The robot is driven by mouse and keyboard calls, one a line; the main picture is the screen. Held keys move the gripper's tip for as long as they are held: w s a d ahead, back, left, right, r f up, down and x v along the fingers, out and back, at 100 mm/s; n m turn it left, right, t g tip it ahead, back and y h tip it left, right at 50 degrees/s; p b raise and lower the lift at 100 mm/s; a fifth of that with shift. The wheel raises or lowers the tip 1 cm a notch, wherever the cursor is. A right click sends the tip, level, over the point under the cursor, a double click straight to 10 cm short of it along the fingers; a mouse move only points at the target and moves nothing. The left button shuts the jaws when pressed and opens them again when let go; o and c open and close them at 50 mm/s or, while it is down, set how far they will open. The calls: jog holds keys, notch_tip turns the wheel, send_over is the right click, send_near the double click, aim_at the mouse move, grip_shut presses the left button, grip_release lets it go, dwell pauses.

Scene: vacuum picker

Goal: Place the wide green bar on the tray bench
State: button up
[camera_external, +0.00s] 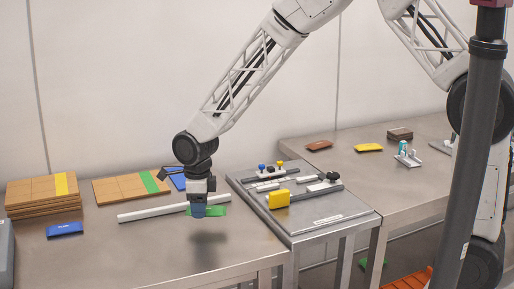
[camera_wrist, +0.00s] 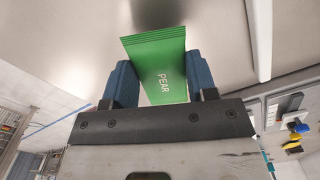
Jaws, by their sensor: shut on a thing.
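My gripper (camera_external: 199,211) is shut on a green bar (camera_external: 215,211), over the left steel bench (camera_external: 130,262). In the wrist view the wide green bar (camera_wrist: 160,65) is between the two blue fingers (camera_wrist: 163,85), with "PEAR" printed on its face. It appears held above the bench, with a dark shadow below the gripper. The gripper covers part of the bar in the external view. I cannot tell for certain which bench is the tray bench.
A pale rail (camera_external: 150,213) lies behind the gripper. Striped wooden boards (camera_external: 42,193) and a blue bar (camera_external: 64,230) are at left. A raised fixture plate (camera_external: 335,215) with a yellow block (camera_external: 278,200) stands right. The right bench (camera_external: 345,160) carries several small items.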

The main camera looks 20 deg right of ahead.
aim_at(201, 225)
jog(key=shift+f, duration=1.75)
jog(key=shift+f, duration=0.15)
jog(key=o, duration=0.9)
notch_tip(201, 225, up, 12)
jog(key=shift+r, duration=0.15)
jog(key=shift+d, duration=0.1)
